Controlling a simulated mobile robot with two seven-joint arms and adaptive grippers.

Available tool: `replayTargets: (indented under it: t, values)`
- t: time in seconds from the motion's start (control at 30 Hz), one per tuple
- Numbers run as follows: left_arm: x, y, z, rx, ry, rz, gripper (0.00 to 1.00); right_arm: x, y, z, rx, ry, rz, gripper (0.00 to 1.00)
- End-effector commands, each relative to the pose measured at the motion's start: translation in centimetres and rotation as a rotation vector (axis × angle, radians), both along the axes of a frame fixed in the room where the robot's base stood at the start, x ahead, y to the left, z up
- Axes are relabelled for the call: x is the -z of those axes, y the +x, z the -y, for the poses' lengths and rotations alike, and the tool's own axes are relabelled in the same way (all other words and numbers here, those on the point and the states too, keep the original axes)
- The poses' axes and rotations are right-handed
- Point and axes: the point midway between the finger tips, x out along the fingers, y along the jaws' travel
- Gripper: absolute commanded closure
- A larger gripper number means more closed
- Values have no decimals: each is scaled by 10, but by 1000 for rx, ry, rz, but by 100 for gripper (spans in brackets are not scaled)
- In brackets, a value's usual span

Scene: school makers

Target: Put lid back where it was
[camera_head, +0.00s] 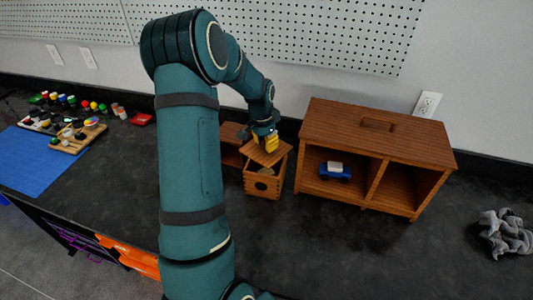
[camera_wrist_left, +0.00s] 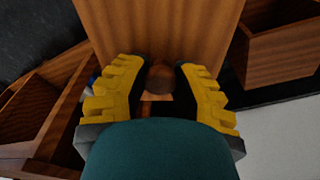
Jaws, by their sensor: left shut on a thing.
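The lid (camera_head: 259,154) is a square wooden plate at the small wooden box. In the left wrist view the lid (camera_wrist_left: 160,25) fills the top middle, with a round knob (camera_wrist_left: 159,79) between the yellow fingers. My left gripper (camera_head: 268,141) is shut on the lid's knob; it also shows in the left wrist view (camera_wrist_left: 160,82). The small box (camera_head: 261,186) has a round hole in its front. The lid looks tilted over the box, whose opening partly shows below it. Whether they touch is unclear. My right gripper is out of view.
A wooden cabinet (camera_head: 383,129) stands to the right, with a blue toy car (camera_head: 335,172) in its left compartment. Another wooden piece (camera_head: 231,133) is just behind and left of the box. Grey cloth (camera_head: 504,235) lies far right. The counter front right is clear.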

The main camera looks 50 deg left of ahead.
Motion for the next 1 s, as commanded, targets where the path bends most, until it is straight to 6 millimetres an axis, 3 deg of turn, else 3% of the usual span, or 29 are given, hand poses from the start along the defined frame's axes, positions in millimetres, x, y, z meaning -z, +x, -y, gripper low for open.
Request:
replayTargets:
  t: [0.4, 0.93, 0.97, 1.0]
  values:
    - [41, -1, 0, 1, -1, -1, 100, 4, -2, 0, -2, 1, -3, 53]
    - [50, 0, 0, 1, 1, 1, 100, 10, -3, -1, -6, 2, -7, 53]
    - [49, 0, 0, 1, 1, 1, 65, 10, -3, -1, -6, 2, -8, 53]
    - [49, 0, 0, 1, 1, 1, 51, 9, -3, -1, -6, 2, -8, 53]
